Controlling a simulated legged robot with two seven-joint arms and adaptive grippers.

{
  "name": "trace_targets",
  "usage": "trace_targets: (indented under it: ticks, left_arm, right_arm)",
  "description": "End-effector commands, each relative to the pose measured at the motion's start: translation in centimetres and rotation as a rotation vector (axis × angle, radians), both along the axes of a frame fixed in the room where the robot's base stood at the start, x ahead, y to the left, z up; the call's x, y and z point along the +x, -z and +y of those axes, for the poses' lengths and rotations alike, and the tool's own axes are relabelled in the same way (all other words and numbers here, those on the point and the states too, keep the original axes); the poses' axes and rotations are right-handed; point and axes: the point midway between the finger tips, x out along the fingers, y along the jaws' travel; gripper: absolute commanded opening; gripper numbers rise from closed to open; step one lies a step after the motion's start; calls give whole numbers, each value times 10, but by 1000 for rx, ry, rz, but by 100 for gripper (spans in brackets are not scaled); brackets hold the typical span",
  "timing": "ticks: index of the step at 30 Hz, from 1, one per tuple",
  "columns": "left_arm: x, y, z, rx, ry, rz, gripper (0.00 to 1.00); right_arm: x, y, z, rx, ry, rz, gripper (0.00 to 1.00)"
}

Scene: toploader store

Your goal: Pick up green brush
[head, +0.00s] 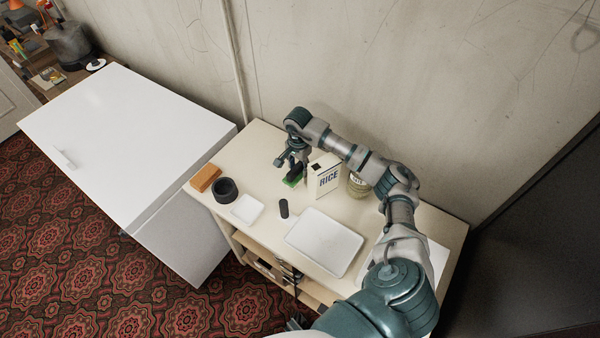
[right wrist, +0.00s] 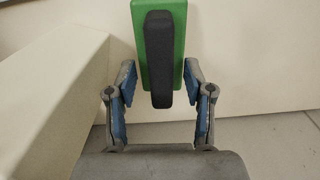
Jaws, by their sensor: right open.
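The green brush (head: 292,181) lies on the cream cabinet top, to the left of the rice box. In the right wrist view the brush is a green block (right wrist: 178,38) with a dark grip (right wrist: 158,60) along its middle. My right gripper (head: 289,168) is just above the brush and partly hides it. In the right wrist view its two blue-padded fingers (right wrist: 163,88) are apart, with the lower end of the dark grip between their tips. I cannot tell whether they touch it. My left gripper is not in view.
The rice box (head: 325,178) stands close to the right of the brush, with a jar (head: 358,186) beside it. The cream cabinet top (head: 262,150) also holds an orange block (head: 205,178), a dark bowl (head: 225,190), a small white dish (head: 247,209), a dark cylinder (head: 284,208) and a white tray (head: 324,242).

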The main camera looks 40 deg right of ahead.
Motion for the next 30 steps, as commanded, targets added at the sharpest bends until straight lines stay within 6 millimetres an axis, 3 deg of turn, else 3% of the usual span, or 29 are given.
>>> trace_targets:
  ticks: [9, 15, 25, 30]
  left_arm:
    - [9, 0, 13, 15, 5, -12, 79]
    - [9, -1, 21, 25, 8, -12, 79]
    - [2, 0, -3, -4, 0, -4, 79]
    - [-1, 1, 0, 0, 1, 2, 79]
  right_arm:
    - [0, 8, -2, 4, -2, -2, 50]
    - [0, 10, -8, 8, -1, -1, 0]
    - [-1, 11, -5, 3, -1, 6, 0]
    - [0, -13, -4, 2, -1, 0, 0]
